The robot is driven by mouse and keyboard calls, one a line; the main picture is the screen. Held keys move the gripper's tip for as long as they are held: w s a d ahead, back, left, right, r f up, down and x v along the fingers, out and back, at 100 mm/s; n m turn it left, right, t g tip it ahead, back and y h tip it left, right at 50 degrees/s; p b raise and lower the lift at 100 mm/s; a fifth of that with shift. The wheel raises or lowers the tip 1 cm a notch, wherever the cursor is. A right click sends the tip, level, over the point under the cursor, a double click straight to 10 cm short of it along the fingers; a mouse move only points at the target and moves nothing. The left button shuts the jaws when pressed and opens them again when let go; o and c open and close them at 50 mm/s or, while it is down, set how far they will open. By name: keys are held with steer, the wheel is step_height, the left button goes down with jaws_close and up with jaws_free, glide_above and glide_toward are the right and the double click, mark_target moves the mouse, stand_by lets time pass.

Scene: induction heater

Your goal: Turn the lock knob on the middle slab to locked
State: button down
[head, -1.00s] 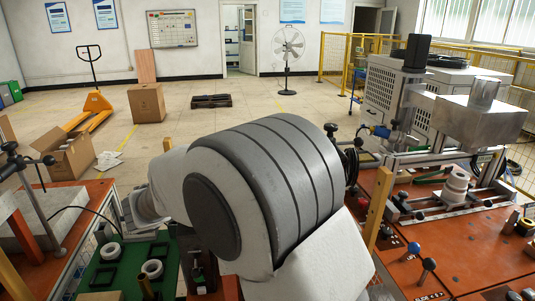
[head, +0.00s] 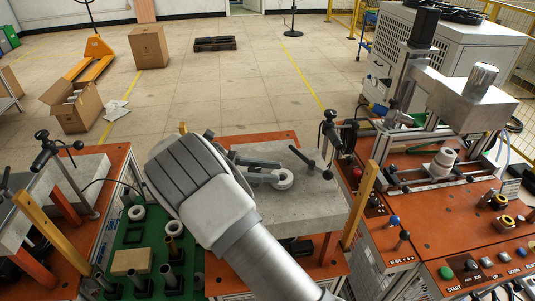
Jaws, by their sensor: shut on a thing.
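The middle slab (head: 310,205) is a pale stone-like block on an orange bench in the head view. A black bar with small ball ends (head: 311,161) lies across its top; I cannot tell for sure whether this is the lock knob. My gripper (head: 265,168) reaches right over the slab from behind my wrist. It is partly hidden by the bulky grey wrist. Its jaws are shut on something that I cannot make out. A grey round part (head: 284,179) shows at its end, left of the black bar.
A black clamp post (head: 329,130) stands at the slab's back right corner. A yellow upright bar (head: 360,205) rises at its right. A green tray (head: 130,235) with rings and cylinders lies left. The right bench (head: 450,215) holds a machine and buttons.

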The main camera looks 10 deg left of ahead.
steer(key=shift+s+m+g+p, duration=0.15)
steer(key=shift+m+g+p, duration=0.55)
steer(key=shift+g+p, duration=0.6)
steer(key=c, duration=0.5)
jaws_free()
steer(key=shift+r, duration=0.4)
steer(key=r, duration=0.2)
steer(key=d+r, duration=0.1)
steer(key=r, duration=0.1)
steer(key=shift+s, duration=0.1)
steer(key=s+d+r+b, duration=0.1)
steer(key=d+r, duration=0.5)
steer(key=d, duration=0.4)
steer(key=shift+s+d, duration=0.2)
steer(key=shift+d, duration=0.1)
steer(key=shift+r, duration=0.1)
